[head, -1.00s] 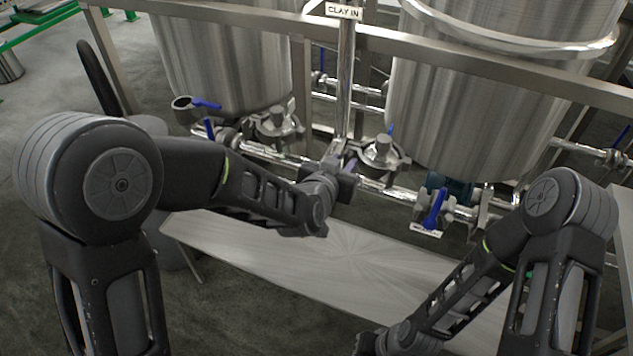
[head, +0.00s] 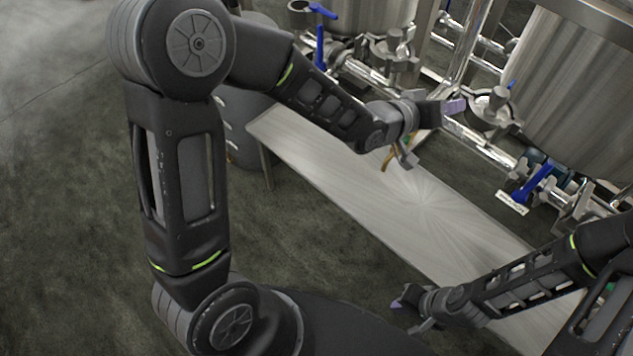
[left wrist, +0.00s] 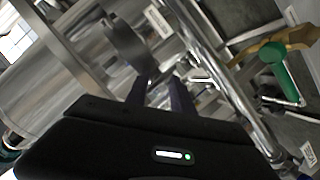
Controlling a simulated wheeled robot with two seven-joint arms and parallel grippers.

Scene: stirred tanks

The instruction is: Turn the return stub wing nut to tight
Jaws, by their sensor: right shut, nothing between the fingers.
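My left gripper (head: 456,105) reaches to the pipework at the foot of the upright pipe, just left of a capped round fitting (head: 490,106). In the left wrist view its two dark fingers (left wrist: 162,88) stand apart, with blurred metal fittings beyond the gap. A grey, wing-like metal piece (left wrist: 126,42) shows just beyond the left finger. I cannot tell whether it is the return stub wing nut, or whether a finger touches it. I cannot pick out the nut in the head view. My right gripper (head: 404,306) is shut and empty, low over the floor near the bench.
A long pale bench (head: 345,185) lies below the pipes. Blue valve levers (head: 533,184) stick up along the pipe run. The steel tank (head: 585,90) stands behind it. A tan piece (left wrist: 262,45) and a green handle (left wrist: 284,76) show in the left wrist view. Floor at left is open.

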